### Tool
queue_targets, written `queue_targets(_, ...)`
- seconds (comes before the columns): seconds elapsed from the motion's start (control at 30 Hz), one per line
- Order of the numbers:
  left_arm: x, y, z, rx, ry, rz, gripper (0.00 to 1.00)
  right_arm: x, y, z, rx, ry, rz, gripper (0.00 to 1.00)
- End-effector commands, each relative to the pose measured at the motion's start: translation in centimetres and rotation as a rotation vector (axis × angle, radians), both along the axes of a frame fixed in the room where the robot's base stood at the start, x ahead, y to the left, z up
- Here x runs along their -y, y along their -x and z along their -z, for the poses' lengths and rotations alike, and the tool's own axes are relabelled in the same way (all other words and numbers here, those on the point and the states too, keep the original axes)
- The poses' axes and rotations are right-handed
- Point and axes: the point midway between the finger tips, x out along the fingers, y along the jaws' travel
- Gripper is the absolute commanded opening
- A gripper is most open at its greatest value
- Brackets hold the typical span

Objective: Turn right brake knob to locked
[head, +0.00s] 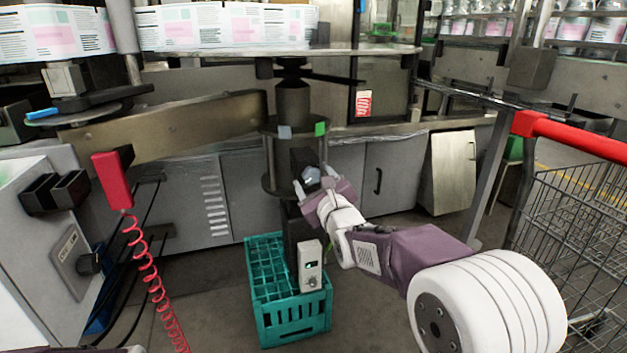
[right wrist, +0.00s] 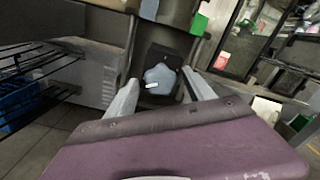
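The right brake knob (head: 311,174) is a grey-blue lobed knob on a dark block below the reel's round collar. It also shows in the right wrist view (right wrist: 161,77), with a short white mark on its lower left side. A green tab (head: 320,129) and a pale grey-blue tab (head: 285,132) sit on the collar above. My right gripper (head: 313,181) is open, with its fingers to either side of the knob. In the right wrist view the fingers (right wrist: 160,92) stand apart from the knob, with gaps on both sides. My left gripper is not in view.
A teal crate (head: 289,321) and a small grey control box (head: 311,266) are below the knob. A red handset with a coiled cord (head: 112,181) hangs at left. A wire cart with a red handle (head: 575,136) stands at right. Grey cabinets (head: 215,195) line the back.

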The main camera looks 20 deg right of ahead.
Motion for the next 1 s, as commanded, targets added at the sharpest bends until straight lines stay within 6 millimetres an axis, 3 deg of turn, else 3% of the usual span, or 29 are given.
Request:
queue_targets(0.17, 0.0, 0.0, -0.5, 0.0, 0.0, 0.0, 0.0, 0.1, 1.1, -0.3, 0.001, 0.0, 0.0, 0.62)
queue_targets(0.53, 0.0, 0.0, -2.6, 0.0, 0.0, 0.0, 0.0, 0.3, 8.2, -0.3, 0.0, 0.0, 0.001, 0.62)
queue_targets(0.7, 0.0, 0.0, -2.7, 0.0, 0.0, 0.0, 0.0, 0.3, 9.1, -0.1, 0.0, 0.0, 0.0, 0.62)
queue_targets(1.0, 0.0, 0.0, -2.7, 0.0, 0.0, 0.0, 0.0, 0.3, 9.1, 0.0, 0.0, 0.0, 0.0, 0.62)
